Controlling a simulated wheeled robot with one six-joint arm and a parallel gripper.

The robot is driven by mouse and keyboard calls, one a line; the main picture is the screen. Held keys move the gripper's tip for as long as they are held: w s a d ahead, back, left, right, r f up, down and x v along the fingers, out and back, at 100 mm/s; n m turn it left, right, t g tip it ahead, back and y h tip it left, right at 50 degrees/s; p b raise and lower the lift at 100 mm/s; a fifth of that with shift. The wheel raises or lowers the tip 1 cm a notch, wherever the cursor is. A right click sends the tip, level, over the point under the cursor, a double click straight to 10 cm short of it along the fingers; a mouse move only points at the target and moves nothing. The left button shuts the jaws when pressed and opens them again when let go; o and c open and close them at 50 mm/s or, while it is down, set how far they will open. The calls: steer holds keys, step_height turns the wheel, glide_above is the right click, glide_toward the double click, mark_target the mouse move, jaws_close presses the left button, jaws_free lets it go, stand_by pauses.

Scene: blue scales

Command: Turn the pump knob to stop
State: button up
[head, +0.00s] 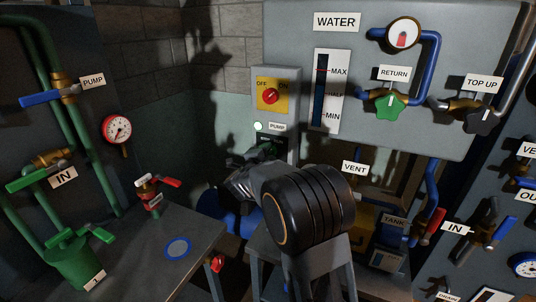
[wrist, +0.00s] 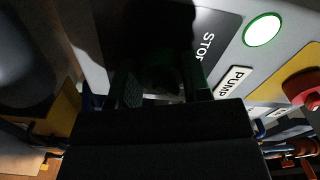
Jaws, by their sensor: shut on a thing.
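The pump knob (wrist: 165,68) is a dark shape in front of a black plate (wrist: 222,22) with the letters "STO" showing, in the wrist view. My gripper (wrist: 167,92) is shut on the knob, with one finger on each side. Shadow hides the knob's pointer, so its setting cannot be told. In the head view my gripper (head: 267,152) is at the grey panel (head: 288,78) just under the PUMP label (head: 277,127), and my wrist and arm cover most of that spot.
A red OFF/ON switch (head: 271,96) on a yellow plate sits above. A pale round lamp (head: 257,126) is beside the label and looks green-rimmed in the wrist view. A table (head: 200,232) stands to the left. The VENT pipework (head: 353,167) is to the right.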

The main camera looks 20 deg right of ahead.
steer(key=shift+n, duration=0.3)
steer(key=n+p, duration=0.3)
steer(key=n, duration=0.2)
steer(key=shift+n+p, duration=0.35)
steer(key=shift+n, duration=0.05)
steer(key=n+p, duration=0.3)
steer(key=n, duration=0.2)
steer(key=shift+d+n, duration=0.1)
steer(key=shift+n, duration=0.2)
steer(key=o, duration=0.9)
steer(key=shift+f, duration=0.1)
steer(key=shift+s, duration=0.15)
steer(key=b+v, duration=0.1)
steer(key=v, duration=1.2)
steer(key=shift+s+a+b, duration=0.2)
steer(key=shift+a+b, duration=0.15)
steer(key=shift+b, duration=0.05)
steer(key=shift+w+f, duration=0.1)
